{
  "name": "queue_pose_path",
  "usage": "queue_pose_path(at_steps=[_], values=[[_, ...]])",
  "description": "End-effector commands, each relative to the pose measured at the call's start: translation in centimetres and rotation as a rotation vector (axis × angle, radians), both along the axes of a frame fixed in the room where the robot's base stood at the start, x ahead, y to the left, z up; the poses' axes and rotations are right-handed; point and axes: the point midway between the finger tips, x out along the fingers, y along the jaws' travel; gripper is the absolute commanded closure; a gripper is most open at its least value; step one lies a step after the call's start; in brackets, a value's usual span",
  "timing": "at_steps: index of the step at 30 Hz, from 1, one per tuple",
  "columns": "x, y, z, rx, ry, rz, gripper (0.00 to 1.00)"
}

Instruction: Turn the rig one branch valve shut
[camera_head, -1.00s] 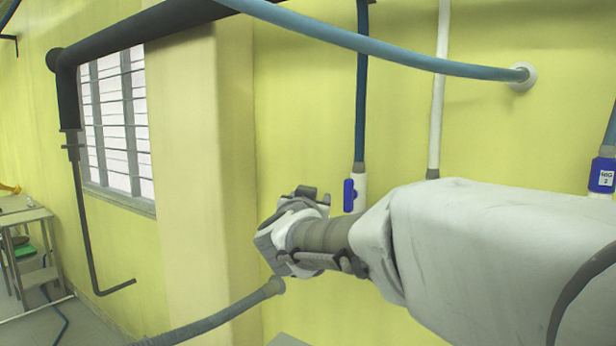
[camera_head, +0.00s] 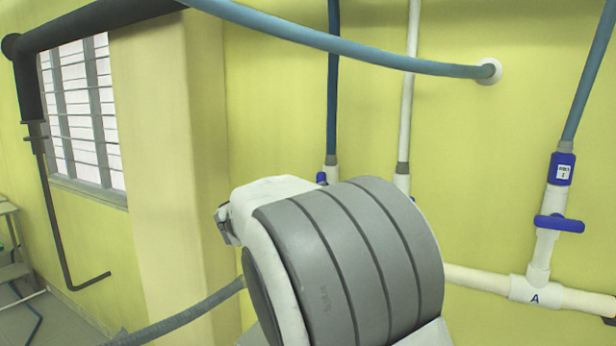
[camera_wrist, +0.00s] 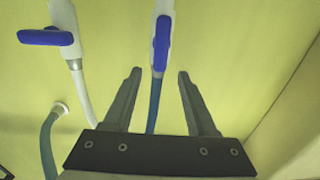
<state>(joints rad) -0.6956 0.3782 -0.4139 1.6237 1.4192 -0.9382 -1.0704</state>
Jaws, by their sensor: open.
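In the wrist view a blue valve handle (camera_wrist: 162,42) lies along its white pipe, above a blue hose. My gripper (camera_wrist: 158,73) is open, with one finger on each side of the hose line and the handle just beyond the fingertips, apart from them. A second blue handle (camera_wrist: 45,37) sits crosswise on the white-hose branch at left. In the head view the blue-hose valve (camera_head: 321,178) shows only in part behind my arm, which also hides my gripper. No label for rig one is readable.
At right in the head view another valve has a crosswise blue handle (camera_head: 559,223) under a blue tag holder (camera_head: 563,170), whose writing is unclear. A blue-grey hose (camera_head: 350,40) crosses above my arm. A wall column (camera_head: 155,150) stands at left.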

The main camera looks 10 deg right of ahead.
Motion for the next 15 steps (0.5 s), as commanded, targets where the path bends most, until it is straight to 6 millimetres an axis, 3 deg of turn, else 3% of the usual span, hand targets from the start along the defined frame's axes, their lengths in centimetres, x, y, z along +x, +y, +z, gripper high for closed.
queue_pose_path(at_steps=[6, 15], values=[[3.6, -2.7, 0.1, -0.001, 0.0, -0.002, 0.43], [5.9, -4.3, 0.0, 0.001, 0.001, 0.001, 0.43]])
